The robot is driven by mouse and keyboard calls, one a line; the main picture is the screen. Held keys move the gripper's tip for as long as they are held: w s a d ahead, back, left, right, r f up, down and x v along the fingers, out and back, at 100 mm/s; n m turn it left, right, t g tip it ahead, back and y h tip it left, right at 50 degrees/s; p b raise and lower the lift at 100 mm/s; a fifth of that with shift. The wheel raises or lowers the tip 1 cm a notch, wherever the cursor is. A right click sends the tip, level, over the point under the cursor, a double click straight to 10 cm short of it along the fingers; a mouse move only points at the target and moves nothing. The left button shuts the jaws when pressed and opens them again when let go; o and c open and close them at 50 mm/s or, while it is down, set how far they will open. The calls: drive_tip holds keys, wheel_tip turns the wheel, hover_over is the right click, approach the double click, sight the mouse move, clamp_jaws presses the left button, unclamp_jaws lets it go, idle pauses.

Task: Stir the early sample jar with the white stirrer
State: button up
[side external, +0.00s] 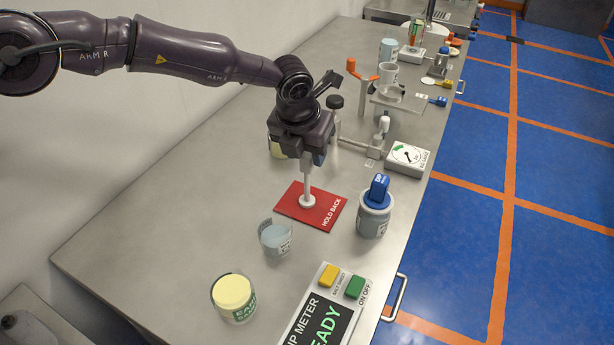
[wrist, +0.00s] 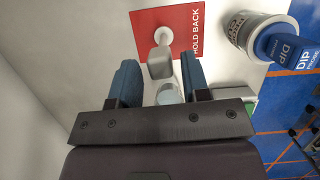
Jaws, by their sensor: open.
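The white stirrer (side external: 307,185) stands upright on the red HOLD BACK card (side external: 287,206), its round foot on the card. In the wrist view the stirrer's block-like top (wrist: 160,63) lies between my fingertips, with gaps on both sides. My gripper (side external: 310,158) is open, pointing down at the stirrer's upper end; its blue fingers (wrist: 160,72) show in the wrist view. The early sample jar (side external: 234,298), a clear jar with pale yellow content and a green label partly reading EARLY, stands at the front left, apart from my gripper.
A clear beaker (side external: 275,238) stands between card and jar. A grey jar with a blue DIP block (side external: 374,213) is right of the card. A dial box (side external: 408,159) and stands crowd behind. The left bench is bare.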

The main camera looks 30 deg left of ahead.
clamp_jaws()
drive_tip(key=shift+r, duration=4.15)
drive_tip(key=shift+r, duration=1.4)
